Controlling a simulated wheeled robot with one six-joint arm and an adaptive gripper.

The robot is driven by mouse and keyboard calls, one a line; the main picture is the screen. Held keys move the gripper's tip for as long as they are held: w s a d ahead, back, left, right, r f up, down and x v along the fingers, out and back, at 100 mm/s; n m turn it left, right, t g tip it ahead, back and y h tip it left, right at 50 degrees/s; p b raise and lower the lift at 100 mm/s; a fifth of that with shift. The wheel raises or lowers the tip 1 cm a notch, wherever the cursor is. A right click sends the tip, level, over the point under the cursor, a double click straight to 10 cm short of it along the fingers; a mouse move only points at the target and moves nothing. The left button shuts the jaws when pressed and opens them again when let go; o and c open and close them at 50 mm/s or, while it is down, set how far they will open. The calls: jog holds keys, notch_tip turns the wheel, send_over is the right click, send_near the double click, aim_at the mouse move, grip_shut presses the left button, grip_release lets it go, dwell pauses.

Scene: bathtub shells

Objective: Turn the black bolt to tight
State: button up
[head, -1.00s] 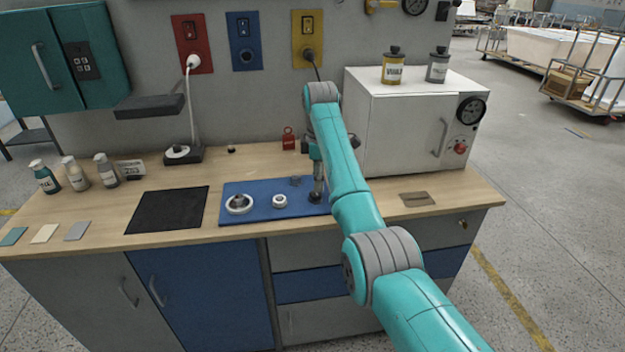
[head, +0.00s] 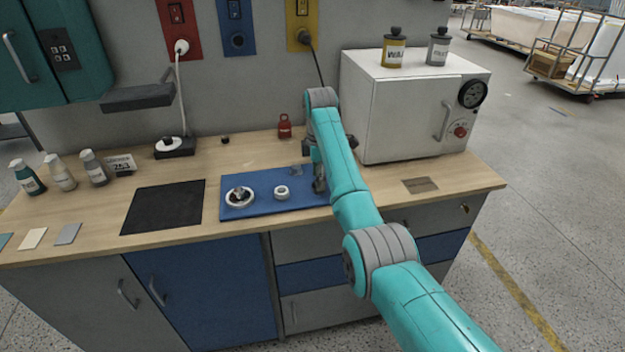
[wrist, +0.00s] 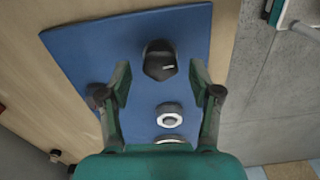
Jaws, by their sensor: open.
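The black bolt (wrist: 159,60) shows in the wrist view as a dark hexagonal head with a short white mark. It stands on the blue board (wrist: 85,52), which also shows in the head view (head: 262,205). My gripper (wrist: 161,72) is open. Its two fingers lie to the left and right of the bolt, with gaps on both sides, and the bolt is around and just past the fingertips. I cannot tell the height between them. In the head view my gripper (head: 320,184) is over the board's right end, and my arm hides the bolt.
A silver ring-shaped part (head: 239,197) and a smaller white-and-metal nut (head: 282,192) sit on the board. A black mat (head: 163,207) lies left of it. A white oven-like box (head: 405,105) stands close behind and right of my arm. A red padlock-shaped item (head: 284,127) stands behind.

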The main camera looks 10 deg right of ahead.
jog(key=shift+f, duration=0.5)
jog(key=c, duration=1.1)
jog(key=shift+c, duration=0.2)
